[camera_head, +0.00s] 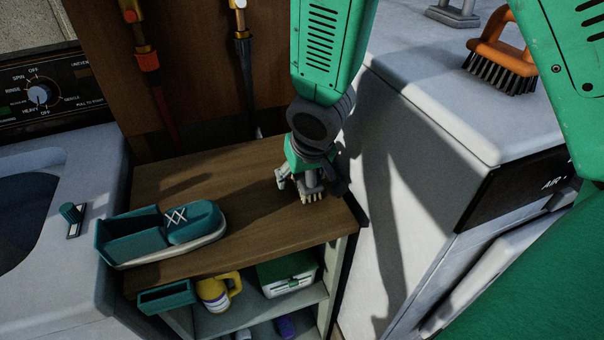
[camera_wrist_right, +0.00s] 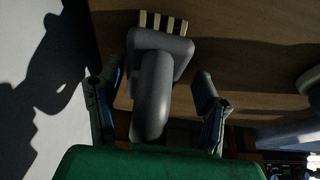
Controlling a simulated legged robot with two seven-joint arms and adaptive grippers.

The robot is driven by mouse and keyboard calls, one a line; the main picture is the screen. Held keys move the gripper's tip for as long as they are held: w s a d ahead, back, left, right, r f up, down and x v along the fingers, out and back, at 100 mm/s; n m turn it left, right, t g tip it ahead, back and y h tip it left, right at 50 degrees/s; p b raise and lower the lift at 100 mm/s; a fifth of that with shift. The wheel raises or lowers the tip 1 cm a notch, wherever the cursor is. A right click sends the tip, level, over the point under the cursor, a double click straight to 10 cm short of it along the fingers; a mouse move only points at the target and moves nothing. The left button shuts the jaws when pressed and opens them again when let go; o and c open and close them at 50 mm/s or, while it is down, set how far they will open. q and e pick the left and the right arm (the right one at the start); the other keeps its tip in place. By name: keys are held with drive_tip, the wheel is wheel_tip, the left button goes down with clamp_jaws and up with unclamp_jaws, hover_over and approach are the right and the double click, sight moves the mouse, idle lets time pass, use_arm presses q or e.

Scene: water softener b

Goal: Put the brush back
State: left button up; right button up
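A grey brush (camera_wrist_right: 152,90) with pale bristles shows in the right wrist view, its handle pointing towards my palm. My right gripper (camera_wrist_right: 158,85) is open, with one finger on each side of the handle and a visible gap on both sides. In the head view the right gripper (camera_head: 311,184) is low over the right end of the wooden top (camera_head: 250,160). The brush's bristles (camera_head: 313,197) show below it, at or near the wood; contact is unclear. An orange brush (camera_head: 502,57) with dark bristles sits on the white machine at right. My left gripper is not in view.
A teal shoe-shaped holder (camera_head: 165,234) stands on the wooden top at left. Shelves below hold a yellow bottle (camera_head: 213,293) and a green-white box (camera_head: 288,273). A washer (camera_head: 60,220) is at left, a white machine (camera_head: 425,130) at right. Bare wood lies between shoe and gripper.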

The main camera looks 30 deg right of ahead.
sight(310, 188)
drive_tip(key=shift+a+r, duration=0.1)
drive_tip(key=shift+a, duration=0.2)
drive_tip(key=shift+r, duration=0.2)
drive_tip(key=v, duration=0.3)
drive_tip(key=p+v, duration=0.1)
drive_tip(key=v, duration=0.3)
drive_tip(key=p+v, duration=0.1)
drive_tip(key=v, duration=0.2)
drive_tip(key=shift+s+d+r, duration=0.1)
drive_tip(key=shift+s+d, duration=0.1)
drive_tip(key=shift+d, duration=0.15)
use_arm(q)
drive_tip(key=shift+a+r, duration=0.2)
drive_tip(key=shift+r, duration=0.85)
use_arm(e)
drive_tip(key=shift+s+a+r, duration=0.2)
drive_tip(key=shift+a+r, duration=0.1)
drive_tip(key=shift+r, duration=0.25)
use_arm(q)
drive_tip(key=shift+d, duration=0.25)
use_arm(e)
drive_tip(key=shift+d, duration=0.35)
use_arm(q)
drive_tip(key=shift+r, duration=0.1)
